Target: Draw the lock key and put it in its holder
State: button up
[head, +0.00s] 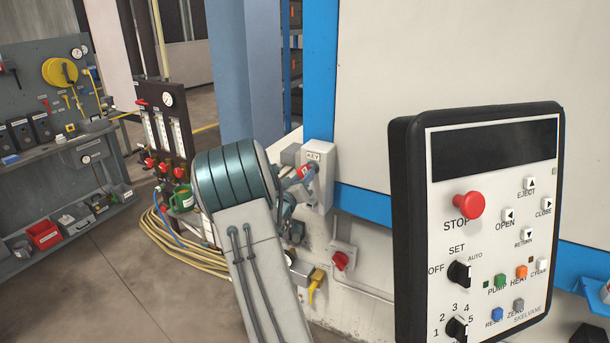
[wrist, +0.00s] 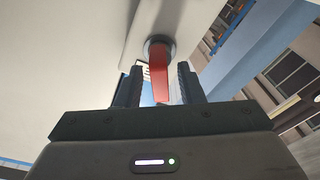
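The red lock key (wrist: 161,72) sits in a round grey lock collar (wrist: 158,46) in the wrist view. My gripper (wrist: 160,92) is open, with one dark finger on each side of the key and narrow gaps showing between. In the head view my gripper (head: 296,178) is at the front of a small white labelled box (head: 320,190) on the machine's side. A bit of red, the key (head: 305,171), shows there, partly hidden by my gripper. I cannot make out the key's holder for certain in either view.
A control panel (head: 480,215) with a red stop button stands close at the right. Below the box are a red knob (head: 341,261) and a yellow-handled fitting (head: 316,284). A gauge stand (head: 165,130) and coiled hose (head: 165,240) are at left. The floor (head: 130,285) is clear at lower left.

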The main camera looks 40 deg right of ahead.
grip_shut()
jog(key=shift+r+n+p, duration=0.1)
jog(key=shift+n+p, duration=0.95)
jog(key=shift+n, duration=0.45)
jog(key=shift+n+t+y+p, duration=0.3)
jog(key=shift+n+y+p, duration=0.2)
jog(key=shift+n+p, duration=2.65)
jog(key=shift+n, duration=1.75)
